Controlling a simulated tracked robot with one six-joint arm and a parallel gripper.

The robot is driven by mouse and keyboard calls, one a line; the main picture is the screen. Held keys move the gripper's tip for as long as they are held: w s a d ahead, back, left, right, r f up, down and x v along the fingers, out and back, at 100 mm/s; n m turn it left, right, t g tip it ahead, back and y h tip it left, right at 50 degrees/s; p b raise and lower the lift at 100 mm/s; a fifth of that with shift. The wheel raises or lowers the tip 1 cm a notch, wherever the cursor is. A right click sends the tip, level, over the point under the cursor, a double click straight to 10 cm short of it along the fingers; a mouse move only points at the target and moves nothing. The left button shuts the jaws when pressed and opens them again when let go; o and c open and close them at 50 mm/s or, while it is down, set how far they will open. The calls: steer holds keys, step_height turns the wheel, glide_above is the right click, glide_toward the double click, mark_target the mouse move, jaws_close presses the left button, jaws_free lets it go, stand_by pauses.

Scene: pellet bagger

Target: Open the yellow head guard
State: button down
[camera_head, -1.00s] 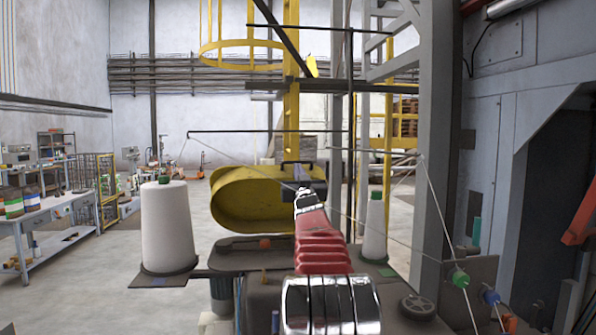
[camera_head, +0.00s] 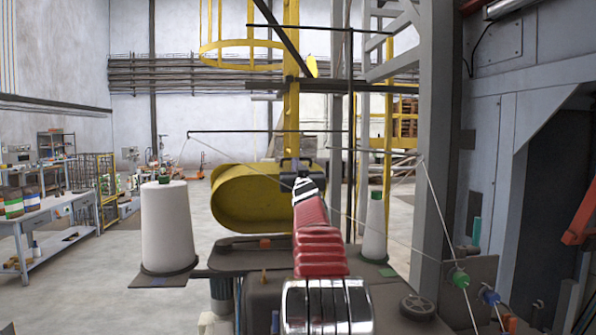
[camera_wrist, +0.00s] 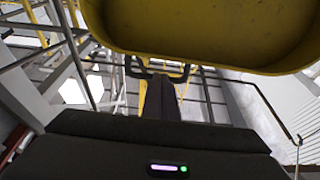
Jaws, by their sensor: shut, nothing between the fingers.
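The yellow head guard (camera_head: 247,203) stands tilted up above the machine head (camera_head: 262,250), its hollow underside turned toward me. In the wrist view its yellow shell (camera_wrist: 205,35) fills the top of the picture. A dark handle (camera_wrist: 133,68) sticks out from the guard's edge. My gripper (camera_wrist: 164,82) is shut and empty, its dark fingers at the handle; I cannot tell whether they touch it.
A large white thread cone (camera_head: 167,228) stands left of the machine and a smaller cone (camera_head: 375,230) right of it. Thin threads run overhead to a dark crossbar (camera_head: 270,131). A grey steel column (camera_head: 436,150) stands close on the right. Open floor lies at left.

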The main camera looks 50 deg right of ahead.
steer(key=shift+r+x, duration=0.15)
steer(key=shift+x, duration=0.85)
steer(key=shift+r+x, duration=0.15)
steer(key=shift+x, duration=0.85)
steer(key=shift+s, duration=0.25)
steer(key=r+v, duration=0.1)
steer(key=v, duration=1.2)
steer(key=shift+s+a, duration=0.35)
steer(key=shift+a, duration=0.15)
steer(key=shift+r, duration=0.1)
